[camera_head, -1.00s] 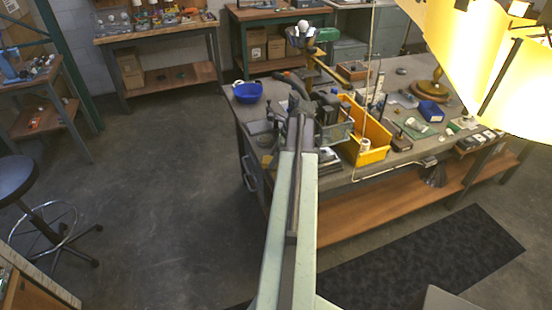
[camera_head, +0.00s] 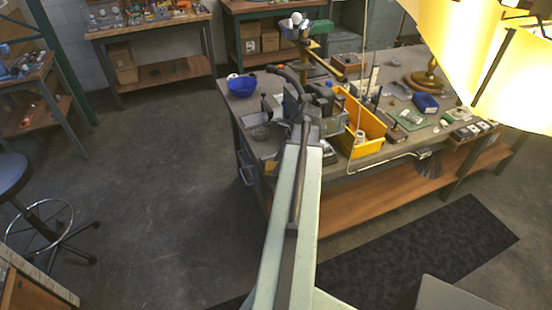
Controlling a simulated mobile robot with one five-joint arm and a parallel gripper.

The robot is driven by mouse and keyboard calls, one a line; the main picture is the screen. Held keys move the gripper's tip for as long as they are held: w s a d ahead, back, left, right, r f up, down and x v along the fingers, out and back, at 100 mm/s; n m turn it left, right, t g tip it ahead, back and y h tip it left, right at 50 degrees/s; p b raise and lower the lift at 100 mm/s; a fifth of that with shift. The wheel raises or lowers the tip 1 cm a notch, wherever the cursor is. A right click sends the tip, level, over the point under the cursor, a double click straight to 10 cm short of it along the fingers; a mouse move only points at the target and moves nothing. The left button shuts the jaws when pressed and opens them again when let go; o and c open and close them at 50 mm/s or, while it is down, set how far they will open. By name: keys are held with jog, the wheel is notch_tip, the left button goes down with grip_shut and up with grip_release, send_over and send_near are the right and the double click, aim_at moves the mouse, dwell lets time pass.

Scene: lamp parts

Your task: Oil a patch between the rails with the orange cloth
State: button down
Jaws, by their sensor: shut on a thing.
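My arm reaches from the bottom of the view up to the left end of the workbench (camera_head: 345,180). My gripper (camera_head: 293,103) is at its far end, small and dark among the clutter, and partly hidden by my own arm. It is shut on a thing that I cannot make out. I cannot pick out the orange cloth for certain. I cannot pick out the rails or the patch between them either; the dark tools around the gripper blend together.
A blue bowl (camera_head: 242,86) stands at the bench's left corner. A yellow bin (camera_head: 369,143) stands right of my arm. A lit lampshade (camera_head: 500,70) fills the upper right. A stool (camera_head: 14,177) stands at left. The floor (camera_head: 165,185) between is clear.

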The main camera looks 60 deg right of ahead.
jog(key=shift+s+a+r, duration=0.1)
jog(key=shift+a, duration=0.05)
notch_tip(320, 180, up, 6)
jog(key=p, duration=0.6)
notch_tip(320, 180, up, 3)
jog(key=p, duration=0.3)
jog(key=shift+s, duration=0.1)
dwell(0.3)
